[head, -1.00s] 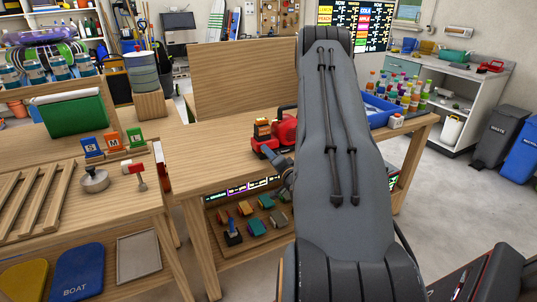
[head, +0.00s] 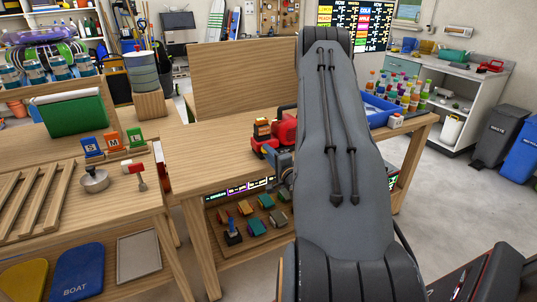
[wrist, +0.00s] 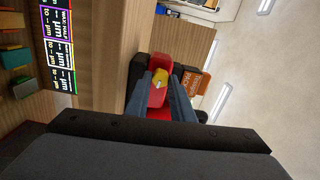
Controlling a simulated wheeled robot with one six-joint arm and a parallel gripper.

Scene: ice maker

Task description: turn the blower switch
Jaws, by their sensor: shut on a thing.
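The blower (head: 285,128) is a red and black machine on the wooden workbench, partly hidden by my arm. In the wrist view its red body (wrist: 157,97) shows between the fingers, with a small yellow switch (wrist: 159,82) on it. My gripper (wrist: 161,80) has its blue-grey fingers on either side of the yellow switch and is shut on it. In the head view my gripper (head: 275,157) is at the front of the blower, and its contact with the switch is too small to see there.
The workbench (head: 200,155) has clear room left of the blower. A lower shelf holds small coloured blocks (head: 266,201). A orange-labelled block (wrist: 193,84) is close beside the gripper.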

